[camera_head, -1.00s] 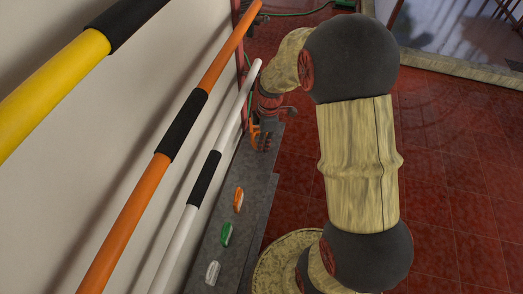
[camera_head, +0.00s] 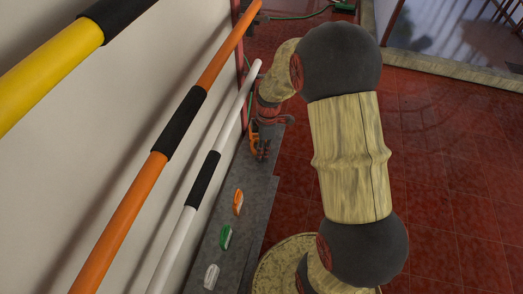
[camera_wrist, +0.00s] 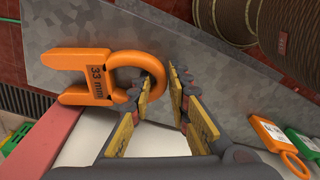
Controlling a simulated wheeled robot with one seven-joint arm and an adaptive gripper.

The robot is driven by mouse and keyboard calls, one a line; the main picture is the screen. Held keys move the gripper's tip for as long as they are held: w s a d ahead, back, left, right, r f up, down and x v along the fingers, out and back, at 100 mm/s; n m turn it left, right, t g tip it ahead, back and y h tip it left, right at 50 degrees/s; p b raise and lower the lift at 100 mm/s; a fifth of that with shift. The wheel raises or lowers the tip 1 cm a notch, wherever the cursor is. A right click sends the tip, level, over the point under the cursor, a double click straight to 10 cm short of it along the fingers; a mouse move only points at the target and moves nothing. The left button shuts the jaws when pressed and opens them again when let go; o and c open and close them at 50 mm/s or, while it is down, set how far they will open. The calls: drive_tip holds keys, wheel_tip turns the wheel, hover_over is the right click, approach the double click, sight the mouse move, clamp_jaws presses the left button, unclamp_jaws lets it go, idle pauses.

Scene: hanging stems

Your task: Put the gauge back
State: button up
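An orange gauge (camera_wrist: 88,78) marked "33 mm", with a fork at one end and a ring at the other, fills the upper left of the wrist view. My gripper (camera_wrist: 164,84) has its yellow-padded fingers on either side of the ring's rim and appears shut on it; the exact contact is partly hidden. In the head view my gripper (camera_head: 262,152) is low over the grey ledge, with the held gauge (camera_head: 253,143) showing at its left side. Another orange gauge (camera_head: 238,202), a green one (camera_head: 225,237) and a white one (camera_head: 212,277) lie in a row on the ledge.
The grey ledge (camera_head: 252,208) runs along the wall. Yellow (camera_head: 50,85), orange (camera_head: 125,220) and white (camera_head: 228,125) stems with black sleeves slant in front of the wall, left of my arm. The red tiled floor (camera_head: 450,160) at right is open.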

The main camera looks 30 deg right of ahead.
drive_tip(key=shift+o, duration=1.2)
wheel_tip(320, 180, up, 11)
drive_tip(key=d+p, duration=0.1)
drive_tip(key=p, duration=0.2)
drive_tip(key=s+a+r+m+t+h, duration=0.1)
drive_tip(key=s+a+r+m, duration=0.2)
drive_tip(key=r, duration=0.4)
drive_tip(key=s+a+r+m+t, duration=0.1)
drive_tip(key=s+a+r+m, duration=0.15)
drive_tip(key=r, duration=0.45)
drive_tip(key=s+a+r+m+t, duration=0.1)
drive_tip(key=s+a+r+m, duration=0.2)
drive_tip(key=s, duration=0.4)
drive_tip(key=s+a+r+m+t, duration=0.2)
drive_tip(key=s+a+r+m, duration=0.1)
drive_tip(key=s+m, duration=0.2)
drive_tip(key=shift+s+a+r+t, duration=0.3)
drive_tip(key=shift+s+a+r, duration=0.05)
drive_tip(key=shift+s, duration=0.8)
drive_tip(key=shift+m, duration=0.25)
